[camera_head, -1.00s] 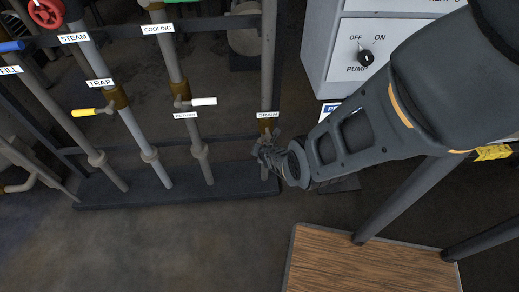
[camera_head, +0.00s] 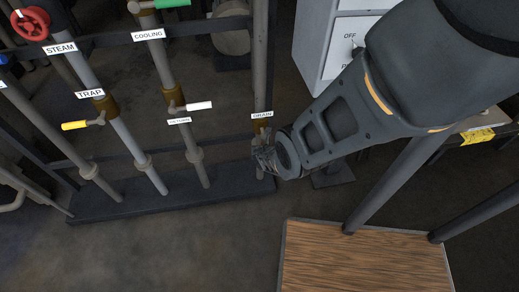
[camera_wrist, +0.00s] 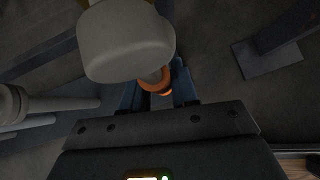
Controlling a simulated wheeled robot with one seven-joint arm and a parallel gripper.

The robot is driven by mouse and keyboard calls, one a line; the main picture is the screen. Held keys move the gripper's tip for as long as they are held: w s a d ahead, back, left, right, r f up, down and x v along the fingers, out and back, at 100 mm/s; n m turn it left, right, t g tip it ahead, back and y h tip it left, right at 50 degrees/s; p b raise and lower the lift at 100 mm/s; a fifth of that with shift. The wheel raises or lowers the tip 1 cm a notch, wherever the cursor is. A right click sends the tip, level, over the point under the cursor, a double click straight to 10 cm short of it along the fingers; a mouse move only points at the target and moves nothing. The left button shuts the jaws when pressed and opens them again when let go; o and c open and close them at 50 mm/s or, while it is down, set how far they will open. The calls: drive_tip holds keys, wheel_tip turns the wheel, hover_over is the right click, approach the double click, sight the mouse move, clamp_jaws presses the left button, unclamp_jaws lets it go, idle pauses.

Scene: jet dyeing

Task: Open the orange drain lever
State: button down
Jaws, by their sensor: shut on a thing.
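The orange drain lever (camera_wrist: 156,87) shows in the wrist view, between the two fingers of my gripper (camera_wrist: 158,92). My gripper is shut on the lever, just in front of a pale rounded pipe fitting (camera_wrist: 125,40) that hides part of it. In the head view my gripper (camera_head: 263,157) is at the drain pipe, just below the DRAIN label (camera_head: 262,115). The lever is hidden there behind my gripper and wrist.
To the left are the return valve with a white lever (camera_head: 198,106), the trap valve with a yellow lever (camera_head: 74,126) and a red handwheel (camera_head: 31,23). A dark base plinth (camera_head: 150,202) runs under the pipes. A pump control box (camera_head: 325,45) and a wooden platform (camera_head: 365,258) are at right.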

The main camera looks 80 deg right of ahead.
drive_tip(key=shift+s, duration=0.15)
drive_tip(key=c, duration=1)
unclamp_jaws()
drive_tip(key=shift+a+r+p, duration=0.3)
drive_tip(key=shift+r+p, duration=0.25)
drive_tip(key=shift+p, duration=0.1)
drive_tip(key=p+v, duration=0.6)
drive_tip(key=shift+a+r, duration=0.15)
drive_tip(key=shift+a, duration=0.15)
